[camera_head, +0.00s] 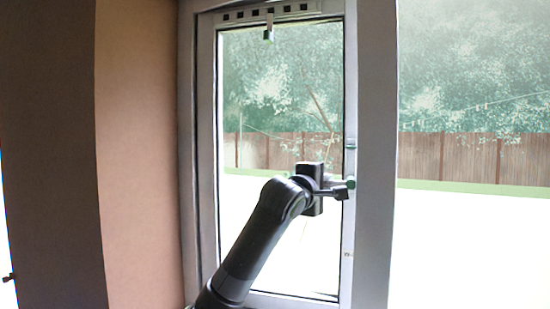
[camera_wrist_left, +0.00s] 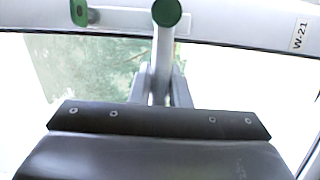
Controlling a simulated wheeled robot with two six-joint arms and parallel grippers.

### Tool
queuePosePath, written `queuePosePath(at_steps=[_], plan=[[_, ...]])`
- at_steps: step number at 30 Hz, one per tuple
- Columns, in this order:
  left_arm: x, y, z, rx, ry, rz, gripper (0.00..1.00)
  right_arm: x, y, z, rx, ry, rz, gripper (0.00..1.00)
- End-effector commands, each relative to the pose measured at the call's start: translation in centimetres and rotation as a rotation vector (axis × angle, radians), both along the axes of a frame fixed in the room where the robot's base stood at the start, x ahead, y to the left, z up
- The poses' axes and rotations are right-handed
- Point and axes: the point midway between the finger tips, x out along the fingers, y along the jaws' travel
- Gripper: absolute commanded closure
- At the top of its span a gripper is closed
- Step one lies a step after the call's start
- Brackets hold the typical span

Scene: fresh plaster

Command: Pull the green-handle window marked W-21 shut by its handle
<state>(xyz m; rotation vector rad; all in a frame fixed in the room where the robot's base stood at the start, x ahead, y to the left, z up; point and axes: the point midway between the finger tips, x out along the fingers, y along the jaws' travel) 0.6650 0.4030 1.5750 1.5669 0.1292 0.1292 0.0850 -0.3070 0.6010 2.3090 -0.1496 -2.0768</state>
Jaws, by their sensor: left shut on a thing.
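The window (camera_head: 207,130) has a pale frame around a clear pane and stands in front of me in the head view. The label W-21 (camera_wrist_left: 299,35) is on its pale frame in the wrist view. The handle (camera_wrist_left: 166,13) has a round green end and a grey bar running down between my fingers. In the head view, a bit of its green (camera_head: 351,183) shows at the right side of the sash. My left gripper (camera_head: 346,189) is shut on the handle. The fingers partly hide the bar. I cannot tell how wide any gap at the sash edge is. My right gripper is not in view.
A small green-tipped fitting (camera_head: 268,34) hangs at the top of the window. Another green-ended piece (camera_wrist_left: 79,12) is on the frame in the wrist view. A tan wall (camera_head: 140,150) stands close on the left. A fence (camera_head: 440,157) and trees are outside.

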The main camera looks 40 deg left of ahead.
Motion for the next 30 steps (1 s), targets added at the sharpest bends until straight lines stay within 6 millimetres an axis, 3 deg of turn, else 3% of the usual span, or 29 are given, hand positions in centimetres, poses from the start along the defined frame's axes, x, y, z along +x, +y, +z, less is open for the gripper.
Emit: queuePosePath(at_steps=[30], plan=[[-3.8,-0.3,-0.2,0.001,0.001,-0.096,1.00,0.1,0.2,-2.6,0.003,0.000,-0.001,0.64]])
